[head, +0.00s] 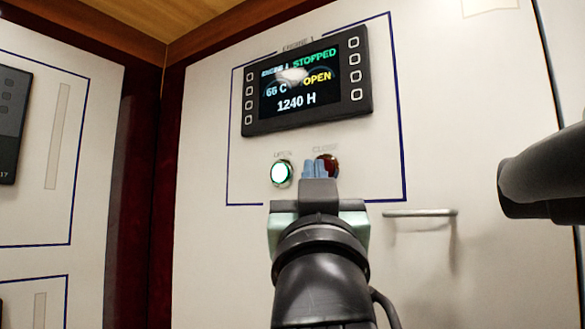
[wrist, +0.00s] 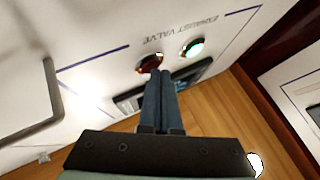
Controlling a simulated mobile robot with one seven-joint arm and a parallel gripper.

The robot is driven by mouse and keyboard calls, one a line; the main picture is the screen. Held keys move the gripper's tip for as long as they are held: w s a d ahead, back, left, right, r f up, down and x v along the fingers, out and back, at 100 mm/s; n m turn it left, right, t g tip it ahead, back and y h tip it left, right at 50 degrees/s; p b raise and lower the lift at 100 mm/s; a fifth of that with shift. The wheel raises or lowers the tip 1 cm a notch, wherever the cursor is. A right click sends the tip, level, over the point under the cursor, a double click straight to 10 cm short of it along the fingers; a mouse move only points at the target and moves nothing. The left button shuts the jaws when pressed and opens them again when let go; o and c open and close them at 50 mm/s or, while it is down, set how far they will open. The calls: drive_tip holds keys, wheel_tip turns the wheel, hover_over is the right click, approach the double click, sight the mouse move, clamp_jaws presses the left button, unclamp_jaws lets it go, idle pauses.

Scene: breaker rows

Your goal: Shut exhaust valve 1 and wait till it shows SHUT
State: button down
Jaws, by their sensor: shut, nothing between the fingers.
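The engine 1 display (head: 306,82) on the white panel reads STOPPED in green, 66 C, OPEN in yellow and 1240 H. Below it, the OPEN button (head: 281,173) glows white-green. To its right is the dark red, unlit CLOSE button (head: 330,161), partly hidden by my fingers. My gripper (head: 315,170) is shut and empty, with its fingertips in front of the CLOSE button. In the wrist view, the fingertips (wrist: 160,75) are at the red button (wrist: 149,63), near the EXHAUST VALVE label; I cannot tell whether they touch it. The lit button (wrist: 193,47) is beside it.
A metal handle (head: 420,213) sticks out of the panel to the lower right of the buttons; it also shows in the wrist view (wrist: 48,95). Another panel with a dark display (head: 13,120) is at the left, past a dark red post (head: 143,190).

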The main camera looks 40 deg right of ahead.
drive_tip(key=shift+w+d, duration=0.1)
drive_tip(key=shift+d, duration=0.15)
drive_tip(key=shift+a, duration=0.1)
idle(0.5)
drive_tip(key=shift+s+a, duration=0.3)
drive_tip(key=shift+a, duration=0.35)
drive_tip(key=shift+s+a+b, duration=0.15)
drive_tip(key=shift+s+a, duration=0.1)
drive_tip(key=shift+a, duration=0.55)
drive_tip(key=shift+s+a+b, duration=0.1)
drive_tip(key=shift+s+a, duration=0.2)
drive_tip(key=shift+a, duration=0.5)
drive_tip(key=shift+s+a+b, duration=0.15)
drive_tip(key=shift+s+a, duration=0.1)
drive_tip(key=shift+a, duration=0.55)
drive_tip(key=s+a+f+n+t+y+b, duration=0.1)
drive_tip(key=a+f+n+t+y+b, duration=0.2)
drive_tip(key=a+f+y, duration=0.4)
drive_tip(key=s+a+f+n+t+y+b, duration=0.1)
drive_tip(key=a+f+n+t+y+b, duration=0.2)
drive_tip(key=a+f+y, duration=0.4)
drive_tip(key=a+n+t+y, duration=0.1)
drive_tip(key=a+t+y, duration=0.1)
drive_tip(key=a, duration=0.5)
drive_tip(key=shift+s+n+b, duration=0.35)
drive_tip(key=shift+n+b, duration=0.05)
